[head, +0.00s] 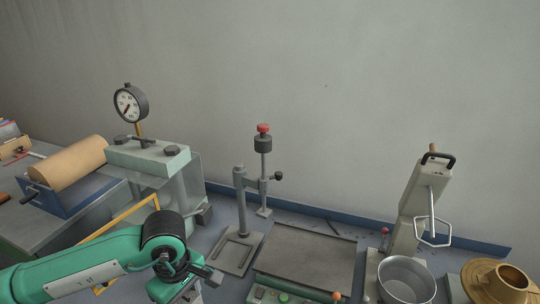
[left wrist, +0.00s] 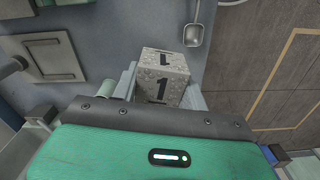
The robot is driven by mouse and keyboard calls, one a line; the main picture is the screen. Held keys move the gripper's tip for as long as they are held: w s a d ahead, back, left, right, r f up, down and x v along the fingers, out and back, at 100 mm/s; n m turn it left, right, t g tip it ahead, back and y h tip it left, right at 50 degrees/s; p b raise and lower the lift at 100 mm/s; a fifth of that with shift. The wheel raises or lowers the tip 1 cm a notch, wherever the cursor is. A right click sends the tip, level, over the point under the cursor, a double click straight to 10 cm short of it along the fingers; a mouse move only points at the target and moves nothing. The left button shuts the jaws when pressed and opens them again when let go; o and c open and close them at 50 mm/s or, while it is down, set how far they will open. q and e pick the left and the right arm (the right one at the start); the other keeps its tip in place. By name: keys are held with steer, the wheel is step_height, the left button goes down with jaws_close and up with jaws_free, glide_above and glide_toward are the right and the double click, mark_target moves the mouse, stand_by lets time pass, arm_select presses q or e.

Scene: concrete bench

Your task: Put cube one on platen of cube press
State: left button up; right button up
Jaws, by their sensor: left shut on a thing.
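Cube one (left wrist: 162,88), a speckled grey concrete cube marked with a black 1, sits between the fingers of my left gripper (left wrist: 160,75) in the left wrist view. That gripper is shut on it. In the head view my left gripper (head: 193,284) is at the bottom edge, in front of the cube press, and the cube is not visible there. The cube press (head: 150,155) stands at left centre, with a pale green crosshead, a round dial gauge (head: 131,103) and a clear guard. I cannot make out its platen. My right gripper is not in view.
A yellow-edged frame (head: 126,221) stands close behind my left arm. To the right are a stand with a red knob (head: 263,128), a dark flat plate (head: 305,253), a metal pot (head: 406,278) and a brass funnel-like piece (head: 497,284). A wall closes the back.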

arm_select(q)
steer(key=m, duration=0.2)
steer(key=a+f+m, duration=0.1)
steer(key=m, duration=0.2)
steer(key=shift+w+a+f+m, duration=0.15)
steer(key=shift+a+f+m, duration=0.05)
steer(key=shift+a+m, duration=0.2)
steer(key=m, duration=0.2)
steer(key=a+f+m, duration=0.1)
steer(key=m, duration=0.3)
steer(key=shift+w+a+f, duration=0.15)
steer(key=shift+a+f, duration=0.05)
steer(key=shift+a, duration=0.2)
